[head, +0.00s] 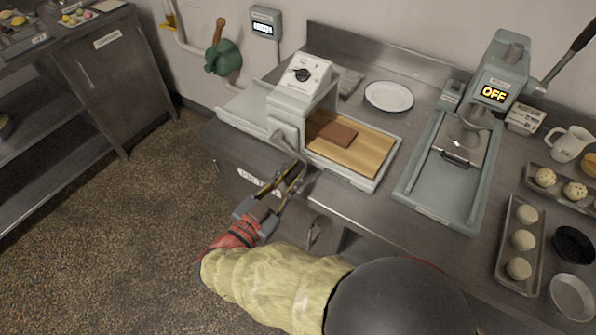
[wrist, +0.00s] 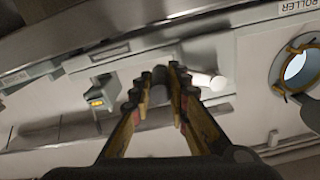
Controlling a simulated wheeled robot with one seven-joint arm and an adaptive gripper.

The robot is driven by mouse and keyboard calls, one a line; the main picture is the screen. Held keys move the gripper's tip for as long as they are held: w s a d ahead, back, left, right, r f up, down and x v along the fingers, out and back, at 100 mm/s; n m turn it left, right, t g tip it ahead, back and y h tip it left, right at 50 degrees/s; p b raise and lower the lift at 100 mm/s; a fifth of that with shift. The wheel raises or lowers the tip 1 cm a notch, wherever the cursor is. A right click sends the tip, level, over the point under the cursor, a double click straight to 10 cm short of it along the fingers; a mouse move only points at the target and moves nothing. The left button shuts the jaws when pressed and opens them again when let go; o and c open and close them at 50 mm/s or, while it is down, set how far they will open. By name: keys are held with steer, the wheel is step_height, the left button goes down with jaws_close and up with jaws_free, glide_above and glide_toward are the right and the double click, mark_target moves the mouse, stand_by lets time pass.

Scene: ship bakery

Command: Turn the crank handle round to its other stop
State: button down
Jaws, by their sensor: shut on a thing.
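The crank handle (head: 289,146) is a grey bent arm at the front of a pale grey-green dough roller machine (head: 288,110). In the head view it comes down from the machine's front side to my gripper (head: 291,176), whose fingers are at its lower end, by the counter's front edge. In the wrist view my gripper (wrist: 164,88) has its two fingers close together on a dark grey piece of the handle, which they mostly hide. A pale round rod shows just right of the fingertips there.
A wooden board (head: 352,147) with a brown slab lies on the machine's right bed. A white plate (head: 389,96) is behind it. A grey-green press (head: 455,140) with an OFF display stands to the right. Trays with dough balls (head: 523,240) are further right. Open floor lies left.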

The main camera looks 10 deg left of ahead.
steer(key=shift+a+f+m, duration=0.1)
steer(key=shift+f+m, duration=0.3)
steer(key=shift+m, duration=0.1)
steer(key=c, duration=1.8)
jaws_free()
steer(key=shift+o, duration=0.6)
steer(key=shift+w+a, duration=0.1)
steer(key=v, duration=1.2)
